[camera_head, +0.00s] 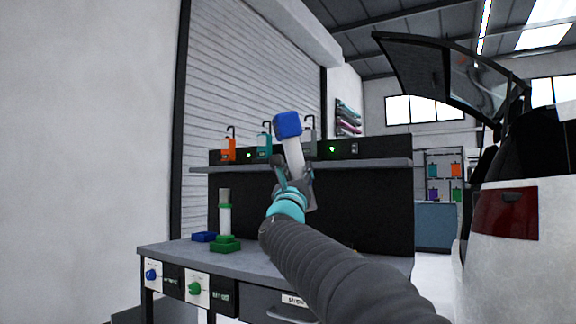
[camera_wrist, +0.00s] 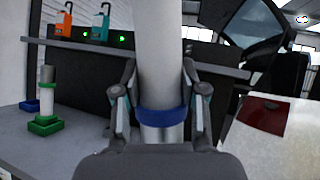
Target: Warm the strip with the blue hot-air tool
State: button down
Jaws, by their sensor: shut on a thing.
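The blue hot-air tool (camera_head: 293,150) is a white cylinder with a blue block-shaped end, held upright and slightly tilted above the bench. My gripper (camera_head: 292,178) is shut on its white body. In the wrist view the tool's white body (camera_wrist: 160,60) stands between the fingers of my gripper (camera_wrist: 160,100), with a blue ring low on it. A green tool (camera_head: 225,220) stands in a green base on the bench; it also shows in the wrist view (camera_wrist: 46,95). A blue base (camera_head: 203,237) beside it is empty. I cannot make out the strip.
The workbench (camera_head: 165,250) has blue and green knobs on its front. Orange (camera_head: 228,149) and teal (camera_head: 264,146) bottles stand on its shelf, near green lights. A white car (camera_head: 535,240) with a red tail light and raised tailgate is at the right.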

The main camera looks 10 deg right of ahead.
jog(key=w+d+f+b, duration=0.2)
jog(key=w+d+f, duration=0.2)
jog(key=w+d, duration=0.3)
jog(key=shift+w+d+f, duration=0.2)
jog(key=shift+w+d, duration=0.15)
jog(key=shift+w, duration=0.7)
dwell(3.9)
jog(key=s+a+r+b, duration=0.1)
jog(key=s+a+r, duration=0.2)
jog(key=s+a, duration=0.3)
jog(key=s+a+r+b, duration=0.2)
jog(key=s+a, duration=0.5)
jog(key=s, duration=0.5)
jog(key=shift+r, duration=0.5)
